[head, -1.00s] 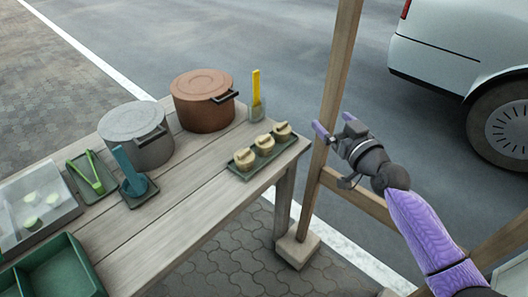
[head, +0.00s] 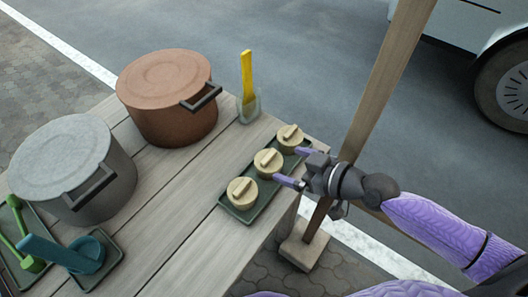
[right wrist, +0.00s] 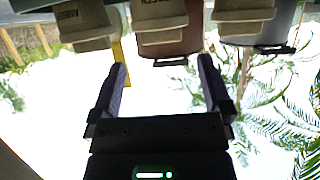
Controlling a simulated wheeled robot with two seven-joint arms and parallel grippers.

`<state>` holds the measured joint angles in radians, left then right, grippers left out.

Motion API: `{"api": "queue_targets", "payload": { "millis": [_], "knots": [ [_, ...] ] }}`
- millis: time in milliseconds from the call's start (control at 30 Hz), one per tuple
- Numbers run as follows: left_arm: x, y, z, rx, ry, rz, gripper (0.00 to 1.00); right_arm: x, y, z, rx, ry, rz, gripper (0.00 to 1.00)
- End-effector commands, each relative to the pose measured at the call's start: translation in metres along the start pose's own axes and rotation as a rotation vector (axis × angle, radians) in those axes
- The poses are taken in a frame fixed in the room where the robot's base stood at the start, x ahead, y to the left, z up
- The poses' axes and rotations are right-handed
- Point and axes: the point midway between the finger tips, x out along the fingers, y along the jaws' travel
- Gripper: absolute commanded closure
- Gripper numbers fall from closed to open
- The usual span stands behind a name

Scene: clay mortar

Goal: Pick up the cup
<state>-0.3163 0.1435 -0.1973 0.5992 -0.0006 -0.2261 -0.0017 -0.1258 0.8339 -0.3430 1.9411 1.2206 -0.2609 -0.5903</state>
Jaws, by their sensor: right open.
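Three small beige lidded cups stand in a row on a dark green tray (head: 236,211) near the table's right edge: a near cup (head: 242,192), a middle cup (head: 268,162) and a far cup (head: 290,138). I cannot tell which one the task means. My right gripper (head: 290,165) is open and empty, just right of the middle cup, its fingers pointing at the row. In the right wrist view, which looks upside down, the middle cup (right wrist: 160,22) lies beyond and between the open fingers (right wrist: 163,70). My left gripper is not in view.
A brown pot (head: 165,105), a grey pot (head: 72,175) and a yellow utensil in a holder (head: 248,85) stand left of and behind the cups. A teal ladle (head: 60,252) lies nearer. A wooden post (head: 385,85) rises beyond my right gripper. Bare table (head: 185,215) lies left of the tray.

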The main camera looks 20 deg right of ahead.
Motion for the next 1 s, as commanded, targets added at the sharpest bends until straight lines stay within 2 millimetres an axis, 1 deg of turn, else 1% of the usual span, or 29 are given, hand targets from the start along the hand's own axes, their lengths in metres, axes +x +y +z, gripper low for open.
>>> {"api": "queue_targets", "payload": {
  "millis": [33,133,300,400,500,633,667,700,767,800,967,1000],
  "knots": [
    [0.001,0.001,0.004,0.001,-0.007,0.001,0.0,0.009,0.001,0.0,0.003,0.006,0.004,0.0],
    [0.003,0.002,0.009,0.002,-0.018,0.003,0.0,0.023,0.001,0.001,0.001,0.004,0.002,0.0],
    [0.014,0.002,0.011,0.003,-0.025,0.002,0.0,0.058,0.001,0.011,0.003,0.003,0.002,0.0],
    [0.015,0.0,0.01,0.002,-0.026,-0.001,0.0,0.071,0.001,0.009,0.0,0.003,0.001,0.0],
    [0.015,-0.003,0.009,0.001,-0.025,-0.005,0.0,0.075,0.0,0.008,-0.001,0.0,0.001,0.0],
    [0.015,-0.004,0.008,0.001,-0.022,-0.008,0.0,0.074,0.001,0.008,-0.001,0.0,0.002,0.0],
    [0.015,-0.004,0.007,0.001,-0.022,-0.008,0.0,0.074,0.001,0.008,-0.001,0.0,0.002,0.04],
    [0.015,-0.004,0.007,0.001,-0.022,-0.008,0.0,0.074,0.001,0.008,-0.001,0.0,0.002,0.13],
    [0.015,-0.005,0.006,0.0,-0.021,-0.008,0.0,0.074,0.001,0.008,-0.001,0.0,0.002,0.25],
    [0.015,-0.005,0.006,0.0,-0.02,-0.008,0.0,0.074,0.001,0.008,-0.001,0.0,0.002,0.34],
    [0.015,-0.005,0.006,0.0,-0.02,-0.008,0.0,0.074,0.001,0.008,-0.001,0.001,0.002,0.68],
    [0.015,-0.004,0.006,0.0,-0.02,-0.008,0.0,0.074,0.001,0.008,-0.001,0.001,0.002,0.69]
  ]
}}
